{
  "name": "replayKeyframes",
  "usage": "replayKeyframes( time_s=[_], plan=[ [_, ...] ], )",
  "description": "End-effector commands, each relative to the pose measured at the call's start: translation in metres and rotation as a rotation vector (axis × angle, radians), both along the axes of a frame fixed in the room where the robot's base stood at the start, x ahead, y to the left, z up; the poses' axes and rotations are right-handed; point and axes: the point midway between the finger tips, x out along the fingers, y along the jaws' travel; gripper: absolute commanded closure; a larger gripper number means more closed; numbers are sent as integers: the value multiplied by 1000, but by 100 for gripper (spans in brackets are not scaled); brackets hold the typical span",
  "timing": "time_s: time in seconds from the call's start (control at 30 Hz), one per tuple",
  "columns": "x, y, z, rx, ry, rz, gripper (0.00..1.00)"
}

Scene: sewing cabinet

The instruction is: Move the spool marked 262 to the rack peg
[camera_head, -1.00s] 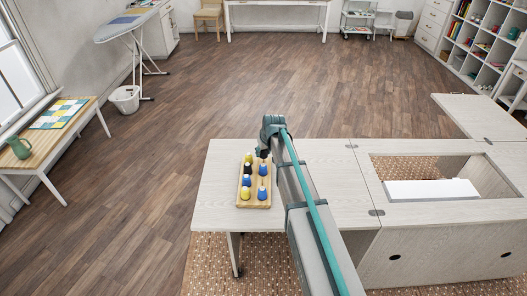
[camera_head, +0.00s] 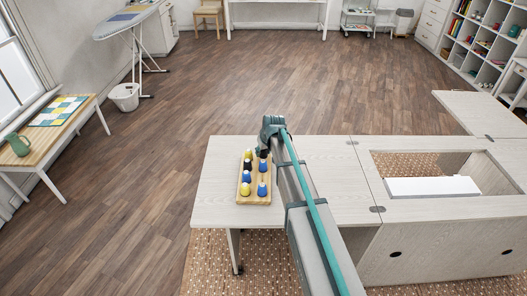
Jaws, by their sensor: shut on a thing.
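A wooden spool rack (camera_head: 254,199) stands on the left part of the pale cabinet top, holding several yellow, blue and dark spools in two columns. The number 262 is too small to read on any spool. A bare peg (camera_head: 262,178) shows in the right column, above a blue spool (camera_head: 262,190). My gripper (camera_head: 263,154) points down at the far right corner of the rack. It is shut on a spool, apparently the blue one (camera_head: 263,165) directly under its jaws. The fingertips are small and dark, so whether this spool is on its peg or just above it cannot be told.
The cabinet top (camera_head: 222,170) is clear around the rack. To the right is an opening with a white block (camera_head: 432,189) in it.

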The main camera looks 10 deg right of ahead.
Motion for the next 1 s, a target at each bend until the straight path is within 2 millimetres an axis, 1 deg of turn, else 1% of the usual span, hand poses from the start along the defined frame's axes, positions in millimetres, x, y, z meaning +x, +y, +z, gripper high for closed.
replayKeyframes(
  time_s=[0.17, 0.2, 0.27, 0.3, 0.37, 0.63, 0.77, 0.87, 1.0],
  plan=[
    [0, 0, 0, 0, 0, 0, 80],
    [0, 0, 0, 0, 0, 0, 58],
    [0, 0, 0, 0, 0, 0, 48],
    [0, 0, 0, 0, 0, 0, 41],
    [0, 0, 0, 0, 0, 0, 32],
    [0, 0, 0, 0, 0, 0, 32],
    [-2, 0, 4, 0, -1, 0, 32],
    [-6, -1, 13, 0, -2, 0, 32],
    [-16, -4, 34, 0, -3, 0, 32]
  ],
)
